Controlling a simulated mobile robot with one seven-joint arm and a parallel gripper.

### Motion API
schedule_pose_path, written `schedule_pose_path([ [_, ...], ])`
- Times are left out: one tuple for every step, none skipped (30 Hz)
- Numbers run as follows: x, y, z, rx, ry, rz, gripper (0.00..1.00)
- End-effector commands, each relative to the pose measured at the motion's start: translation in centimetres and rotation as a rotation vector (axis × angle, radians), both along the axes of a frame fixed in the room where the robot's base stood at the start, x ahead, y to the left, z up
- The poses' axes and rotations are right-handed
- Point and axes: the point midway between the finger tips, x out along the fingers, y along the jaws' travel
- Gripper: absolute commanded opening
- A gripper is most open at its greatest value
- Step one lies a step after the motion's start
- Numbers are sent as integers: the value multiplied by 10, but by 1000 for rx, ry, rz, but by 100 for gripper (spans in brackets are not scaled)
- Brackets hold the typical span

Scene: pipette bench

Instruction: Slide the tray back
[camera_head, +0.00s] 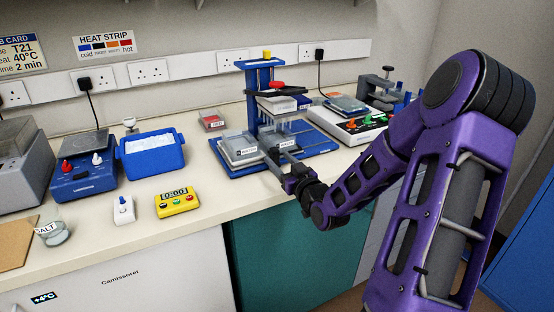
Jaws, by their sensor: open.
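A blue stand (263,78) with a yellow top and a red knob stands on the bench, and rows of thin tips hang under its head. At its foot is a flat blue tray (231,173), carrying pale, clear-walled boxes with white labels (250,151). My gripper (278,155) is open at the front of the stand, its fingers pointing back over the tray area beside the labelled boxes. I cannot tell whether a finger touches the tray or a box. The fingers and wrist hide part of the tray's front.
Left are a yellow timer (177,202), a white switch box (123,209), a blue ice tub (151,155) and a blue heater (84,180). A small red-labelled box (211,120) sits behind. A white device with coloured knobs (349,130) stands right. Bench front (230,203) is clear.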

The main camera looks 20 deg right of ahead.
Motion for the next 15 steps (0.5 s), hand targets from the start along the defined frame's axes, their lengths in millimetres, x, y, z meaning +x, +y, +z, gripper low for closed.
schedule_pose_path([
  [7, 0, 0, 0, -2, 1, 57],
  [10, 1, 0, 0, -2, 1, 57],
  [13, 1, 0, 0, -1, 1, 57],
  [15, 1, 0, 0, -1, 1, 57],
  [17, 1, 0, 1, -1, 1, 57],
  [19, 1, 0, 1, -1, 1, 57],
  [20, 1, 0, 1, -1, 1, 57],
  [20, 1, 0, 1, -1, 0, 57],
  [21, 1, 0, 1, -1, 0, 57],
  [21, 1, 0, 1, -1, 0, 57],
  [21, 1, 0, 1, -1, 0, 57],
  [21, 1, 0, 0, -1, 0, 57],
  [21, 1, 0, 0, -1, 0, 57],
  [21, 1, 0, 0, -1, 0, 57],
  [21, 1, 0, 0, -1, 0, 57],
])
